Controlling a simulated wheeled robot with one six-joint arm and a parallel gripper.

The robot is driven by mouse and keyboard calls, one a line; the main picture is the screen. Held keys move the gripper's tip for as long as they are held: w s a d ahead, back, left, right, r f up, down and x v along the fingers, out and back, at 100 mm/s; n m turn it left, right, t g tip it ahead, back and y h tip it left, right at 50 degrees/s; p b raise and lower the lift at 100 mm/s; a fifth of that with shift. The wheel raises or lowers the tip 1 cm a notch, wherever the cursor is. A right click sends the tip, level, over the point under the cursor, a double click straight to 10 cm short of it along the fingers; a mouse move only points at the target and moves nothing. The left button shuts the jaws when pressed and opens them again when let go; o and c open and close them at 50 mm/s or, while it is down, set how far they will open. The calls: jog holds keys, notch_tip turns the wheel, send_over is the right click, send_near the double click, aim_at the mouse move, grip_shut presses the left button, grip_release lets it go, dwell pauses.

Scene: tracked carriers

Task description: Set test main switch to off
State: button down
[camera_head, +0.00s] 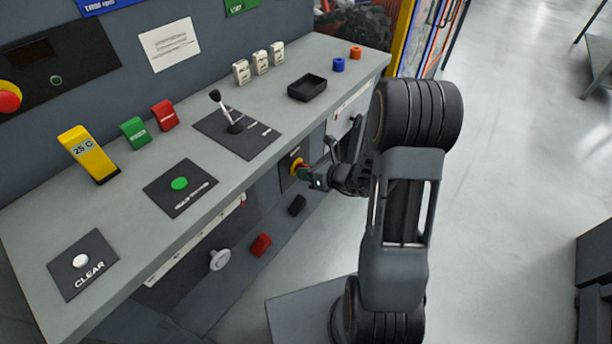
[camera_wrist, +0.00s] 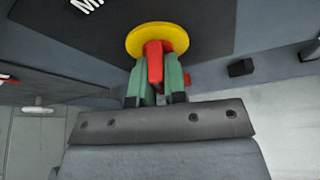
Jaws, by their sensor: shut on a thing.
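The main switch (camera_wrist: 155,62) is a red handle on a round yellow plate (camera_wrist: 158,37), mounted on a dark panel with partly visible white lettering. In the wrist view my gripper (camera_wrist: 157,85) has its green fingers on both sides of the red handle and is shut on it. In the head view my gripper (camera_head: 306,173) is at the front face of the bench, against the yellow plate (camera_head: 296,165). The fingers hide part of the handle there. The label is cut off, so the switch's marked position cannot be read.
The grey bench top (camera_head: 215,115) is above and left of my gripper. It carries a lever (camera_head: 226,110), a black tray (camera_head: 307,87) and button plates. A black block (camera_head: 297,205), a red block (camera_head: 261,244) and a white knob (camera_head: 219,260) are on the lower front. Open floor lies right.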

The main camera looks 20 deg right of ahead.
jog(key=shift+f+n+t+h+b, duration=0.15)
jog(key=shift+n+t+h+b, duration=0.25)
jog(key=shift+n+h+b, duration=0.85)
jog(key=shift+y+b, duration=0.45)
jog(key=shift+b, duration=0.05)
jog(key=c, duration=1.2)
grip_release()
jog(key=shift+o, duration=0.2)
jog(key=b+v, duration=0.2)
jog(key=v, duration=1.2)
